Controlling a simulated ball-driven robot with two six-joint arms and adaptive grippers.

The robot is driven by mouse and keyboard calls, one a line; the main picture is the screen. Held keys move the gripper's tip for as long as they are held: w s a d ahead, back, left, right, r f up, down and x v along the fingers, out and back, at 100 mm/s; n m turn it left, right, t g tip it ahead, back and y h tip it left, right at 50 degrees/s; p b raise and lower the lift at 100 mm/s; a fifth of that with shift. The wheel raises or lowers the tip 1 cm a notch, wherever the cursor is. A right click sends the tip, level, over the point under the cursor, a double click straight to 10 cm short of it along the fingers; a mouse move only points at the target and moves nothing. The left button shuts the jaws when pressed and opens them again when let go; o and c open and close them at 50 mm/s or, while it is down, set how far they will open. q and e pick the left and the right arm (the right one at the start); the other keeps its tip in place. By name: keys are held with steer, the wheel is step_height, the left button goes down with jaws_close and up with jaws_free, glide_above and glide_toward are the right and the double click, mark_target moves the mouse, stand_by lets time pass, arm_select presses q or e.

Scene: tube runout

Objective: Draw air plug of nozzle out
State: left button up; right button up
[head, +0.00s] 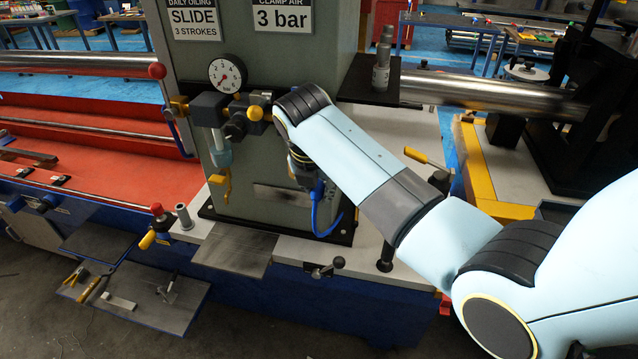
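My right arm reaches in from the right, and its wrist is in front of the grey machine column. My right gripper (301,164) is a small dark shape under the wrist, mostly hidden by it. I cannot make out its fingers or whether they are open. A blue air hose (318,210) hangs just below and right of the gripper and curves along the column's foot. The hose's upper end, where a plug and nozzle could be, is hidden or too small to tell apart from the gripper. My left gripper is not in view.
A yellow-tipped lever (417,155) stands right of my forearm. A tool board (133,298) lies low at left.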

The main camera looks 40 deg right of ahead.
jaws_close()
steer(key=shift+s+a+f, duration=0.1)
steer(key=shift+s+a, duration=0.1)
stand_by(0.3)
steer(key=s+a+f, duration=0.3)
steer(key=s+a, duration=0.2)
steer(key=a, duration=0.1)
stand_by(0.8)
steer(key=shift+f, duration=0.1)
